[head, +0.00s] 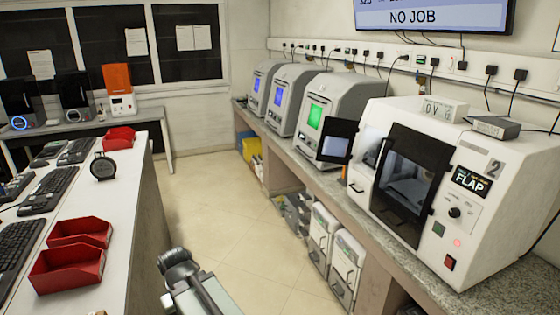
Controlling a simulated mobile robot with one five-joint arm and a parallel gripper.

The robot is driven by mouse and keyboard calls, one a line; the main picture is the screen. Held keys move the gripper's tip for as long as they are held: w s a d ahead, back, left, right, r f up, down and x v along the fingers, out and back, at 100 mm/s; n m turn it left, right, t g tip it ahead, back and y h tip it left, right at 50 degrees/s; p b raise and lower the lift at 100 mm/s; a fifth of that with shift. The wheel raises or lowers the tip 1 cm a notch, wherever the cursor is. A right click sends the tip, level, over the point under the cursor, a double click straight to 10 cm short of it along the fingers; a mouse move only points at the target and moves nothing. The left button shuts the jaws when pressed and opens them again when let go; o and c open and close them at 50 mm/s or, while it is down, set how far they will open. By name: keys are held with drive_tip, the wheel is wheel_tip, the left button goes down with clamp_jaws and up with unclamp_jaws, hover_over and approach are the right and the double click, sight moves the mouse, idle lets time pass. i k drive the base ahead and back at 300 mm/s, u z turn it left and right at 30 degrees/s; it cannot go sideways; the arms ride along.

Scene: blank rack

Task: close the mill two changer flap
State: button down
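Mill two (490,225) is the white machine on the right-hand counter, marked with a "2". Its small display (468,181) shows the word "FLAP", and a red light glows below. A small dark-framed flap (338,141) stands swung out at the machine's left side, apart from the body, so it looks open. The large dark front door (411,184) appears shut. My gripper (172,262) is at the bottom centre-left, over the aisle floor, well away from the flap. Its fingers are not clear enough to tell open from shut.
Several grey machines (329,118) with lit screens stand farther along the counter. White cabinets (347,268) and bins stand under it. A white bench (105,205) with keyboards and red trays (68,268) is on the left. The floor aisle (215,205) between is clear.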

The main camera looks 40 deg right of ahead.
sight(341, 128)
drive_tip(key=z, duration=0.4)
drive_tip(key=i, duration=0.65)
drive_tip(key=z, duration=0.6)
drive_tip(key=i, duration=0.95)
drive_tip(key=u, duration=0.65)
drive_tip(key=k, duration=0.8)
drive_tip(key=z, duration=0.2)
drive_tip(key=i, duration=0.9)
drive_tip(key=u, duration=0.05)
